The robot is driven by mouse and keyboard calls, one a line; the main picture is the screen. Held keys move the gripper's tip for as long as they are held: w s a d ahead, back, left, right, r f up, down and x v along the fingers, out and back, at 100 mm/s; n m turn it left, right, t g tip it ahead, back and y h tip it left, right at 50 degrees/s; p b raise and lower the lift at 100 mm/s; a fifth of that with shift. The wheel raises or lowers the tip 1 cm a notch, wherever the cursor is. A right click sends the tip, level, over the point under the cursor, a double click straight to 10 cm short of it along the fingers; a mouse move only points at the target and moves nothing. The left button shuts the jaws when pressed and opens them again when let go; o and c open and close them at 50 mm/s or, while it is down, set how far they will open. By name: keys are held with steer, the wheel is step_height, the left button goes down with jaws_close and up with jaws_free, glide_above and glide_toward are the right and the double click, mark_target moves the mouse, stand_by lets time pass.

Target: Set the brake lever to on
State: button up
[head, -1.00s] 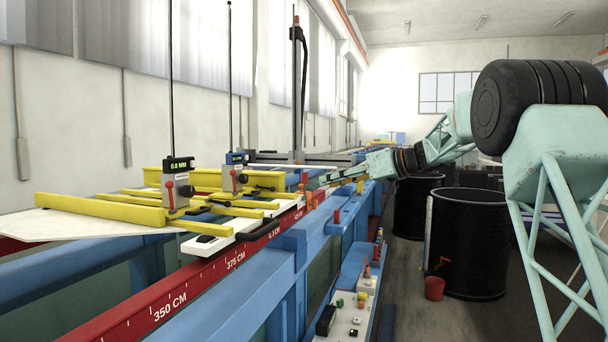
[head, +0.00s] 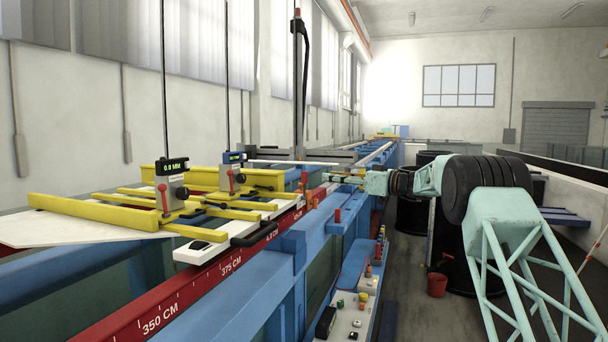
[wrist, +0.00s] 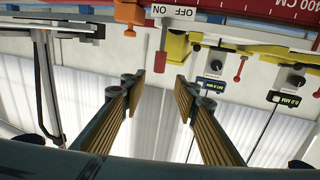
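My gripper (head: 338,178) is beside the red scale rail in the head view, small and far off. In the wrist view, which looks upside down, my gripper (wrist: 159,88) is open, with a clear gap between its two ribbed fingers and nothing in it. A white OFF/ON label plate (wrist: 173,12) shows at the top, just beyond the fingertips. A thin grey rod (wrist: 163,36) stands out by the plate, apart from the fingers. A red lever with a knob (wrist: 240,68) is to the right. I cannot tell for certain which is the brake lever, or its setting.
A yellow frame (wrist: 176,46) lies close to the right fingertip, and an orange block (wrist: 129,13) beside the plate. Yellow-framed gauge carriages (head: 95,212) sit on the flume's red scale rail (head: 200,281). A control panel (head: 345,320) is at the lower front.

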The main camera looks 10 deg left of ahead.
mark_target(304, 174)
steer(key=shift+w+a, duration=0.15)
stand_by(0.4)
steer(key=shift+p+x, duration=2.25)
steer(key=shift+x, duration=4.45)
steer(key=shift+r, duration=0.1)
steer(key=shift+c, duration=0.3)
jaws_close()
